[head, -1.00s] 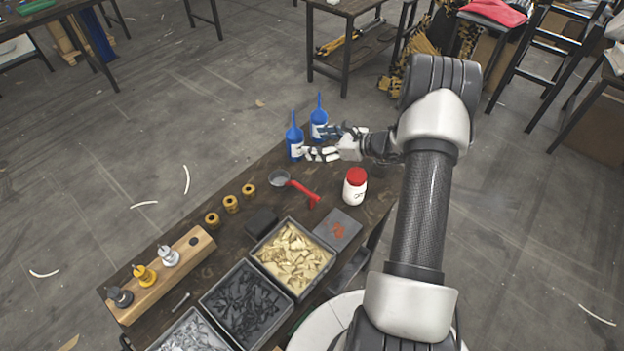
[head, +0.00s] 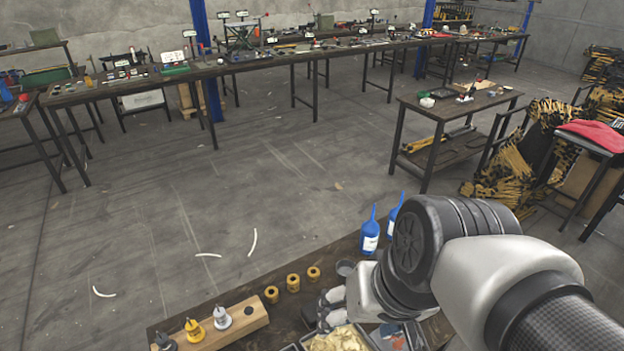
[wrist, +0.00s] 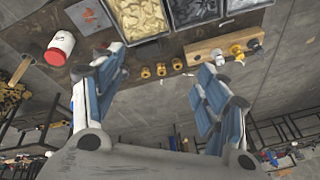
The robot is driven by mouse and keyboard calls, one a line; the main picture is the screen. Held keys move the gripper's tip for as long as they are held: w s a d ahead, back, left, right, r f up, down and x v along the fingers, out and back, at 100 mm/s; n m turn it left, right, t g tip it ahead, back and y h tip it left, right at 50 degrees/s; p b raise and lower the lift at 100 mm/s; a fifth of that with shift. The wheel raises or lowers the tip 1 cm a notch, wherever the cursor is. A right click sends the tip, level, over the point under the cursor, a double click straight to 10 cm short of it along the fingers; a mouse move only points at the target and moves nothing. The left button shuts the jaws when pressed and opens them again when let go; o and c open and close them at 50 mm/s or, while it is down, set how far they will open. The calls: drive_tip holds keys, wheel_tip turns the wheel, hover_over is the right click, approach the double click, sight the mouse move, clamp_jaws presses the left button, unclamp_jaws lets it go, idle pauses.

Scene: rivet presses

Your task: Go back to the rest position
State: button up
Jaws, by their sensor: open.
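My gripper (wrist: 162,92) is open and empty in the wrist view, with its blue-padded fingers spread apart above the near bench. In the head view, my gripper (head: 330,305) shows only partly beside my large arm joint, over the bench between the brass bushings and the bins. Two blue bottles (head: 370,238) stand at the bench's far end, apart from my gripper; my arm partly hides the right one. A white jar with a red lid (wrist: 62,46) stands at the left in the wrist view.
Several brass bushings (head: 293,283) stand in a row by a wooden block (head: 238,328) with small fittings. A bin of gold pieces (wrist: 140,16) and a bin of dark pieces (wrist: 193,12) sit close by. A long workbench (head: 255,65) lines the back; open floor (head: 200,190) lies between.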

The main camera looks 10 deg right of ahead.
drive_tip(key=shift+s+d+r+n+t+h, duration=0.1)
drive_tip(key=shift+s+d+n+t+h, duration=0.25)
drive_tip(key=shift+s+n, duration=0.25)
drive_tip(key=shift+s+d+n+t+h, duration=0.15)
drive_tip(key=shift+s+d+n+h, duration=0.1)
drive_tip(key=shift+s+d+n, duration=0.3)
drive_tip(key=shift+a, duration=0.1)
